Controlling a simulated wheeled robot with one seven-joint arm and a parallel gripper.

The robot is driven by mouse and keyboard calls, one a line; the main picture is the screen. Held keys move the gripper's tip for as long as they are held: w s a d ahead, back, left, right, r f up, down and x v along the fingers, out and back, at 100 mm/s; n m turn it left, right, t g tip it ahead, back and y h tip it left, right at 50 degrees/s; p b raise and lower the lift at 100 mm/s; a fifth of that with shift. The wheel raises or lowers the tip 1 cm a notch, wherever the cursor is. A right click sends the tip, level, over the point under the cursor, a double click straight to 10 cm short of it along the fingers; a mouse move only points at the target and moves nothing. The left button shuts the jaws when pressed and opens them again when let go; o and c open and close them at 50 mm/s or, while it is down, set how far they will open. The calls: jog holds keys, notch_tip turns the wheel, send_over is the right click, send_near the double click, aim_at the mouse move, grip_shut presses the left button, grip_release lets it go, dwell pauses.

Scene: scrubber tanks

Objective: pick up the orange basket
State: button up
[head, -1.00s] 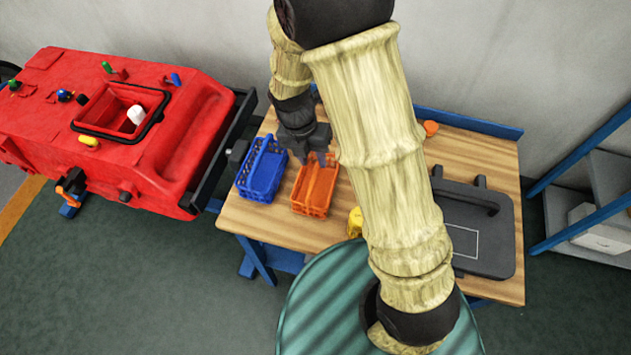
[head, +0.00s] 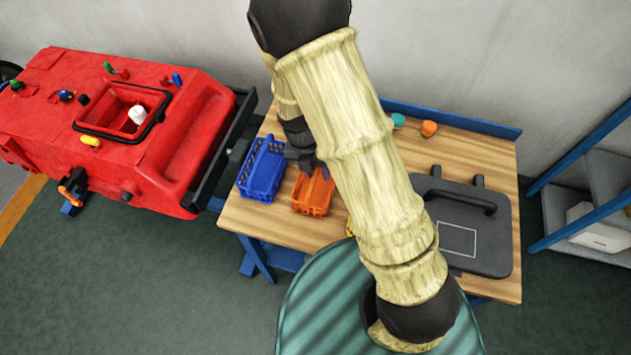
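The orange basket (head: 312,194) stands on the wooden table, just right of the blue basket (head: 262,170). My gripper (head: 309,170) is dark and sits at the back end of the orange basket, at about the height of its top. My arm and wrist hide part of the gripper and the basket's back right side. I cannot tell whether the fingers are apart or closed on the basket's handle. The basket appears to rest on the table.
A black case (head: 468,225) lies on the table's right half (head: 420,155). A teal piece (head: 398,120) and an orange piece (head: 429,128) are at the back. A yellow thing (head: 349,228) is mostly hidden by my arm. The red machine (head: 190,130) stands left, shelves (head: 590,205) right.

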grip_shut()
dwell(0.3)
notch_tip(320, 180, up, 10)
jog(key=shift+b, duration=0.55)
dwell(0.5)
